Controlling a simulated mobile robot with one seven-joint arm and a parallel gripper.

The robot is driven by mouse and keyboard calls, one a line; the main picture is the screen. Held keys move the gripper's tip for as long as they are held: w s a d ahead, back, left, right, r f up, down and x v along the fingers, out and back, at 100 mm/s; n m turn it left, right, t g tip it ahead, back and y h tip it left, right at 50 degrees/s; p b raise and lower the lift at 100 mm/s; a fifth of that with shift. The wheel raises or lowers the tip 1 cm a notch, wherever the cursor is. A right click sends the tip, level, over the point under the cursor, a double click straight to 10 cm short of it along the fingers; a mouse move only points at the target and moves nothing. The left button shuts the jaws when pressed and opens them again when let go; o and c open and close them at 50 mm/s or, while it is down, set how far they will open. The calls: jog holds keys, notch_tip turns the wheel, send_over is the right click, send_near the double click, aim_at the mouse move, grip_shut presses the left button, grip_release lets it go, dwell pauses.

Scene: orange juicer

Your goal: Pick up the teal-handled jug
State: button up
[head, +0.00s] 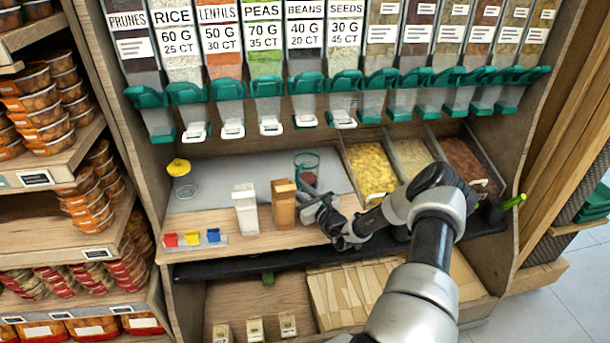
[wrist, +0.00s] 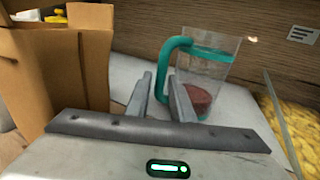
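The teal-handled jug (head: 306,164) is a clear jug with teal trim, standing upright on the grey shelf surface. In the wrist view the jug (wrist: 207,72) has something reddish-brown inside near its bottom, and its teal handle (wrist: 166,62) faces my gripper. My gripper (wrist: 163,88) is open, its two fingers apart on either side of the lower handle; I cannot tell whether either touches it. In the head view my gripper (head: 312,196) is just in front of the jug, and its fingers are partly hard to make out.
A brown carton (head: 284,203) stands close left of my gripper, beside a white container (head: 245,208). Bins with yellow pieces (head: 370,168) and brown contents (head: 466,162) lie to the right. Teal-spouted dispensers (head: 267,90) hang above. A yellow-topped item (head: 179,168) stands further left.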

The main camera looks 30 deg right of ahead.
jog(key=shift+c, duration=0.4)
grip_shut()
jog(key=shift+r, duration=0.1)
